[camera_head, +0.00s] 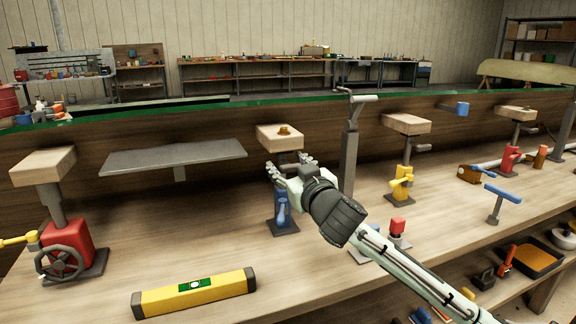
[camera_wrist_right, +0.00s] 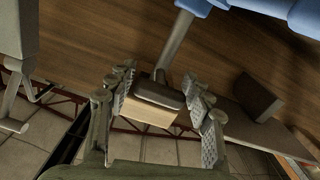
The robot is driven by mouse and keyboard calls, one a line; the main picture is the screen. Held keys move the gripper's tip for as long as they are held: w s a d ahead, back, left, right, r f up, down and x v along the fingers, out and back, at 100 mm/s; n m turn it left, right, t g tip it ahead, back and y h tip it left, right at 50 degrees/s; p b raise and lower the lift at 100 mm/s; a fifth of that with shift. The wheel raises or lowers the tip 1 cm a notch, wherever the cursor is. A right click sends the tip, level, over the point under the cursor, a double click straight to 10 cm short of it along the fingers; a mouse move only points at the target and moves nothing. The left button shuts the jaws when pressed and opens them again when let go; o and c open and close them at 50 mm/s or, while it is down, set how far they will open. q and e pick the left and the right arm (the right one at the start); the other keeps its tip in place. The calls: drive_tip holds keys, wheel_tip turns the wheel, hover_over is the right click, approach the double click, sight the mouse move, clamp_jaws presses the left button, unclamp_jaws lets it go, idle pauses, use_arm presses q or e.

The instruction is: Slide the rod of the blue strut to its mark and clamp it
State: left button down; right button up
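The blue strut (camera_head: 284,213) stands on the bench with a wooden block (camera_head: 279,137) on top of its rod. My right gripper (camera_head: 289,166) is just below the block, over the strut's upper part, and hides most of the rod. In the right wrist view the block (camera_wrist_right: 150,110) with its dark plate lies between the spread fingers. The grey rod (camera_wrist_right: 176,42) runs from the plate to the blue body (camera_wrist_right: 225,12). The fingers look open; I cannot tell whether they touch the plate. The rod's mark cannot be made out. My left gripper is out of view.
A red strut with a handwheel (camera_head: 62,259) stands at left, a yellow strut (camera_head: 401,187) and another red strut (camera_head: 509,158) at right. A grey post (camera_head: 348,160) rises close to my right gripper.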

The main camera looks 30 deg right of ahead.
sight(282, 211)
clamp_jaws()
idle(0.5)
